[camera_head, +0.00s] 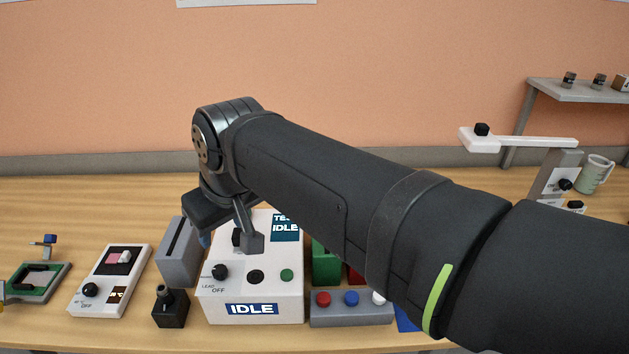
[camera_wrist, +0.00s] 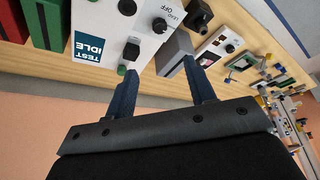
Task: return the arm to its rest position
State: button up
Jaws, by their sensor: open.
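My arm reaches in from the right across the head view, and its wrist is bent down over the bench. My gripper (camera_head: 225,240) hangs over the back left of the white tester box (camera_head: 255,289), which reads IDLE. In the wrist view my gripper (camera_wrist: 168,78) shows two dark fingers spread apart, with nothing between them. The tester box (camera_wrist: 140,18) lies beyond the fingertips there. In the head view I cannot tell whether a finger touches the box. The arm hides part of the bench behind it.
A grey slotted block (camera_head: 177,255) and a black knob block (camera_head: 170,306) stand left of the tester. A white dial unit (camera_head: 110,280) and green board fixture (camera_head: 35,285) lie further left. A button bar (camera_head: 350,309) is right. A white-armed stand (camera_head: 555,175) and mug (camera_head: 594,174) stand back right.

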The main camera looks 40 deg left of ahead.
aim_at(219, 269)
jog(key=shift+f, duration=0.1)
dwell(0.3)
jog(key=x, duration=1.7)
jog(key=shift+a+f, duration=0.1)
jog(key=shift+a, duration=0.05)
